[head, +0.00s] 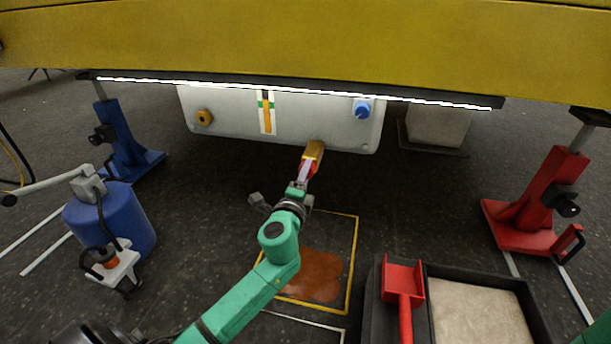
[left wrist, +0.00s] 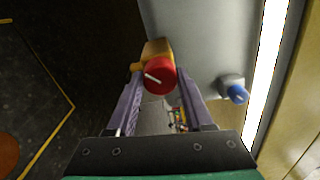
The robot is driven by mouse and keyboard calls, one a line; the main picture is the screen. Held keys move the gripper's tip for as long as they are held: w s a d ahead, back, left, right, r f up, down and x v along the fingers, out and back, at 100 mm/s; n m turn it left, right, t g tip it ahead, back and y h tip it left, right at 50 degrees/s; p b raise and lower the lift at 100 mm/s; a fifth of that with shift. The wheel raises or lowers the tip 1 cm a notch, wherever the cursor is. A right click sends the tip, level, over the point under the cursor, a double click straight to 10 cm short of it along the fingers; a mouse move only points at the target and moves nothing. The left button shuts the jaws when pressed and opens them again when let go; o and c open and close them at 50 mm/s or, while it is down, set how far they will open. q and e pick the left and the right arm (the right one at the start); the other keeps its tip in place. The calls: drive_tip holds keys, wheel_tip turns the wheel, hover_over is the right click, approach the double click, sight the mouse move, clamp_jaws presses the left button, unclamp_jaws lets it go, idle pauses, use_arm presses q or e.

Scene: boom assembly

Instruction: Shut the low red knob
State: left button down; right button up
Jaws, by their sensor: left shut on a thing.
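The low red knob (left wrist: 160,75) shows in the left wrist view, with a pale mark on its face, on a brass-coloured fitting (left wrist: 157,48). In the head view the fitting (head: 314,150) hangs at the lower edge of the white tank (head: 230,125), and a bit of red (head: 307,169) shows below it. My left gripper (left wrist: 161,82) is shut on the red knob, one finger on each side of it. In the head view the left gripper (head: 308,171) reaches up from below and partly hides the knob. My right gripper is not in view.
A blue knob (head: 362,109) and an orange-brown cap (head: 204,118) sit on the tank's front. The yellow boom (head: 300,40) spans above. A blue stand (head: 125,135) and red stand (head: 540,205) flank it. A black tray (head: 475,270) with a red scoop (head: 403,282) lies lower right.

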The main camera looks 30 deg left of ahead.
use_arm(q)
drive_tip(key=shift+c, duration=1.4)
unclamp_jaws()
drive_tip(key=shift+s, duration=0.1)
drive_tip(key=v, duration=1.4)
drive_tip(key=shift+s+p, duration=0.2)
drive_tip(key=shift+p, duration=0.2)
